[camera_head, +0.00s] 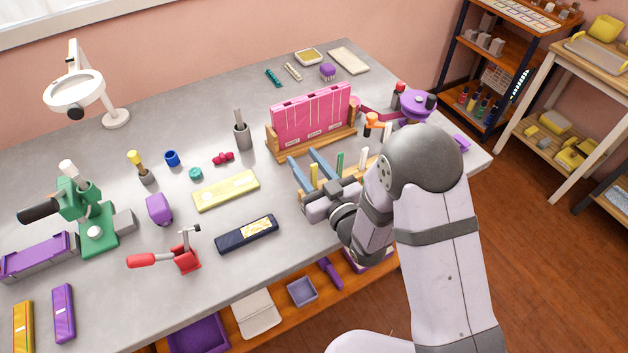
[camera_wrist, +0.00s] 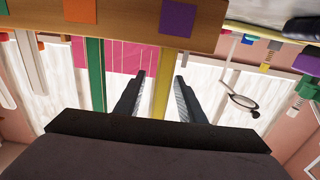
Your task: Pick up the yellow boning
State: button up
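The yellow boning (camera_head: 314,174) is a narrow upright strip at the front of a wooden rack, left of a green strip (camera_head: 340,161) and a white strip (camera_head: 363,155). In the wrist view the yellow boning (camera_wrist: 161,95) shows between my two fingers, closer to the right one, with the green strip (camera_wrist: 95,75) outside the left one. My gripper (camera_head: 318,191) is at the rack's front, by the lower part of the yellow boning. In the wrist view my gripper (camera_wrist: 160,78) has its fingers apart. I see no contact with the strip.
The pink panel holder (camera_head: 311,118) stands behind the rack. In the wrist view a wooden rail (camera_wrist: 130,15) with coloured squares crosses the top. A navy case (camera_head: 247,234) lies left of my gripper, near the table's front edge.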

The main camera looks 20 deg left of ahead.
grip_shut()
jog(key=shift+r, duration=0.1)
notch_tip(320, 180, up, 10)
jog(key=b, duration=0.1)
dwell(0.9)
